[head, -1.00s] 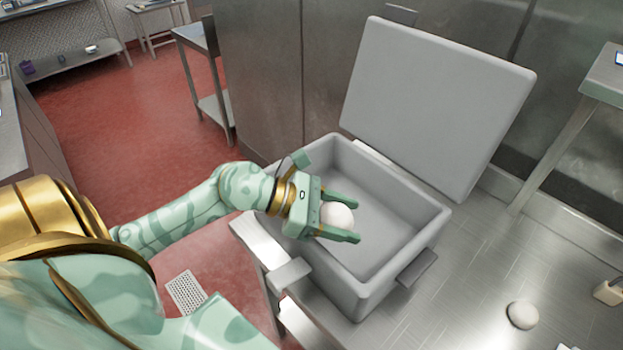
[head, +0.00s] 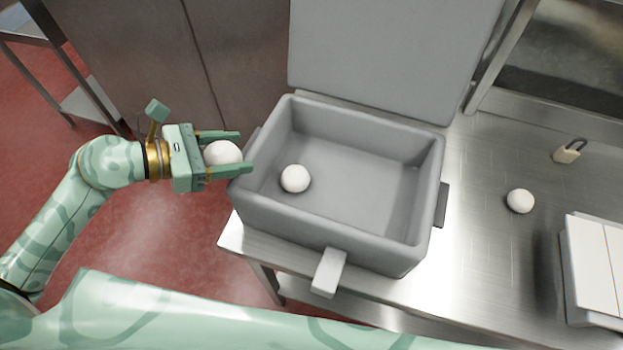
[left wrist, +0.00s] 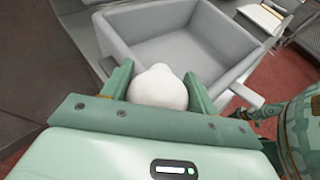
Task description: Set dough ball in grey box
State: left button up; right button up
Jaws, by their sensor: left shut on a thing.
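My left gripper (head: 239,151) is shut on a white dough ball (head: 222,153), with one finger on each side of it. The gripper is at the left of the open grey box (head: 437,195), its fingertips by the box's left wall. A second dough ball (head: 295,178) lies on the box floor near the left side. A third dough ball (head: 520,201) lies on the metal table right of the box. In the left wrist view the held ball (left wrist: 157,88) sits between the fingers, with the box (left wrist: 200,45) beyond.
The box's lid (head: 390,55) stands open at the back. A pale block with a dark handle (head: 567,151) and a white slab-like object (head: 592,265) are on the metal table (head: 470,255) at the right. Red floor (head: 200,225) shows left of the table.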

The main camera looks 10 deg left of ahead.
aim_at(332, 209)
jog(key=j+z, duration=0.2)
jog(key=j, duration=1.2)
jog(key=z, duration=0.4)
jog(key=j+z, duration=0.1)
jog(key=z, duration=0.75)
jog(key=j+z, duration=0.1)
jog(key=z, duration=0.7)
